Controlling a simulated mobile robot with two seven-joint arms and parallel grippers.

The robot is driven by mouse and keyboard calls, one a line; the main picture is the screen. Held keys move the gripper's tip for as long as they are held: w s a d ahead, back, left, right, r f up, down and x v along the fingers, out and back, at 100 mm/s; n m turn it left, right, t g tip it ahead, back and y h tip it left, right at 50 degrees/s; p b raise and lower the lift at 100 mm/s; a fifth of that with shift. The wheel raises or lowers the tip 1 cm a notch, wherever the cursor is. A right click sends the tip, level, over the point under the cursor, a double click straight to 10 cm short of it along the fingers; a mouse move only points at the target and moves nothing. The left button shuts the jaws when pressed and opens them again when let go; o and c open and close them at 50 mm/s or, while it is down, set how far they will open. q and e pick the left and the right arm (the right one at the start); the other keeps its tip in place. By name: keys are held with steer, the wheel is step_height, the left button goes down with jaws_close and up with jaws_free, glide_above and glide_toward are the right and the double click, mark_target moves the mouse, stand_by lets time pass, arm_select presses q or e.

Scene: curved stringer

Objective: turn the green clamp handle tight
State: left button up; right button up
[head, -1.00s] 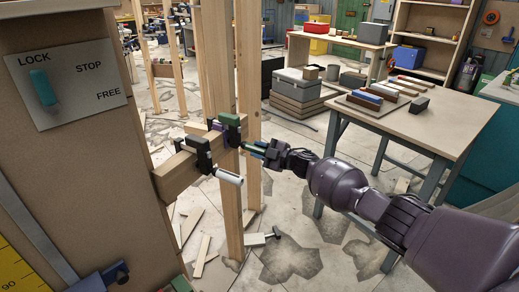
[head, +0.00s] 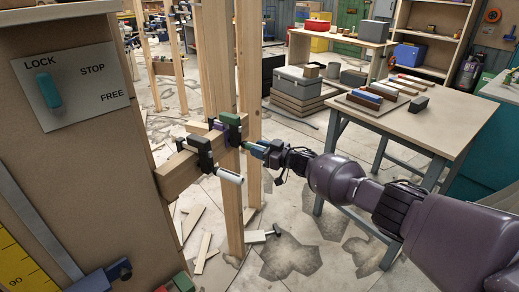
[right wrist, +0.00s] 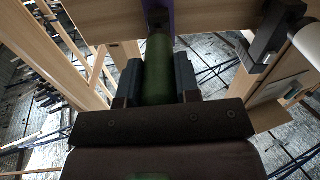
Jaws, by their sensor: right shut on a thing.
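The green clamp handle (right wrist: 158,72) lies between the two fingers of my right gripper (right wrist: 158,82) in the right wrist view, with a finger on each side. In the head view my right gripper (head: 262,150) reaches the handle from the right. The clamp with the green top (head: 231,121) sits on the wooden beam (head: 180,176) beside the upright post. Another clamp, black with a white handle (head: 230,176), sits on the beam nearer to me. My left gripper is not in view.
A panel (head: 75,82) marked LOCK, STOP and FREE with a teal lever stands at the left. A workbench (head: 440,125) with coloured blocks is at the right. A loose clamp (head: 262,236) and wood scraps lie on the floor.

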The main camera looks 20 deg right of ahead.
steer(key=shift+m, duration=0.4)
steer(key=o, duration=0.9)
steer(key=shift+s+d, duration=0.35)
steer(key=shift+d, duration=0.05)
steer(key=p+v, duration=0.2)
steer(key=v, duration=0.7)
steer(key=shift+s+d, duration=0.3)
